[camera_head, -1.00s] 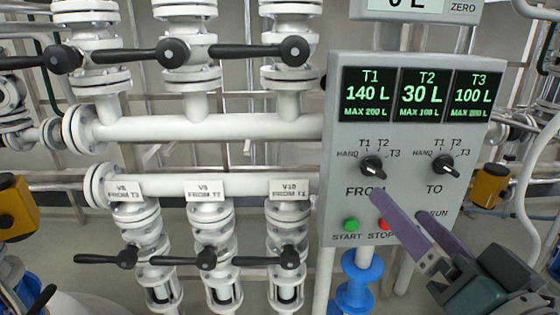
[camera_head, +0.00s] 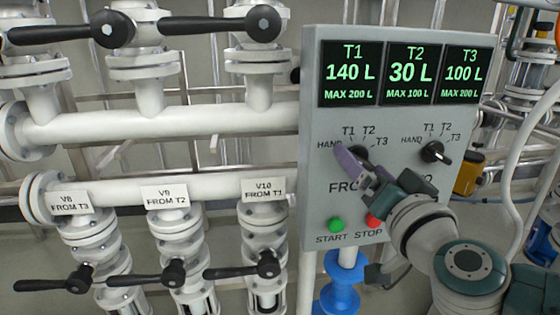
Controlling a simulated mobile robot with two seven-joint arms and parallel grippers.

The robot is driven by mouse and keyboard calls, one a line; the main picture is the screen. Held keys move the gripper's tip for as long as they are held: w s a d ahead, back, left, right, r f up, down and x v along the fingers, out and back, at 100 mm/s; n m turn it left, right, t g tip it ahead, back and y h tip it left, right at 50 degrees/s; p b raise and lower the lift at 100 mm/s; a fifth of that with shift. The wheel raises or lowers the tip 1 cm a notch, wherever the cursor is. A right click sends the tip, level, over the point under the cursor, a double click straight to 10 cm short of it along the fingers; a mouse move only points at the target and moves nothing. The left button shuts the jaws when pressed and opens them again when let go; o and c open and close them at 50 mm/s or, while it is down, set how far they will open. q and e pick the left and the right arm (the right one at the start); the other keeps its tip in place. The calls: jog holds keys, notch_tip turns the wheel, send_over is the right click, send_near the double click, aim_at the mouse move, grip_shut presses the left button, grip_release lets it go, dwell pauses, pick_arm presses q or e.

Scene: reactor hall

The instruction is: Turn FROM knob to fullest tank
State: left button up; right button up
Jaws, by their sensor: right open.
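The FROM knob (camera_head: 359,153) is a small black knob on the grey control panel (camera_head: 312,120), with marks HAND, T1, T2 and T3 around it. My right gripper (camera_head: 352,151) is at this knob with its purple fingers open. One finger lies over the knob's left side, and I cannot tell whether it touches. The knob's pointer is hidden. The display (camera_head: 405,73) reads T1 140 L of 200, T2 30 L of 100 and T3 100 L of 200. My left gripper is not in view.
The black TO knob (camera_head: 435,152) is right of the FROM knob. The green START button (camera_head: 336,224) and red STOP button (camera_head: 373,220) are below; my gripper is close above STOP. White pipes (camera_head: 160,125) with black-handled valves fill the left.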

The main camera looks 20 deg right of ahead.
jog(key=shift+w, duration=0.1)
jog(key=c, duration=1.4)
jog(key=shift+o, duration=0.2)
jog(key=m, duration=0.2)
jog(key=shift+m, duration=2.9)
jog(key=o, duration=1.4)
jog(key=shift+c, duration=0.2)
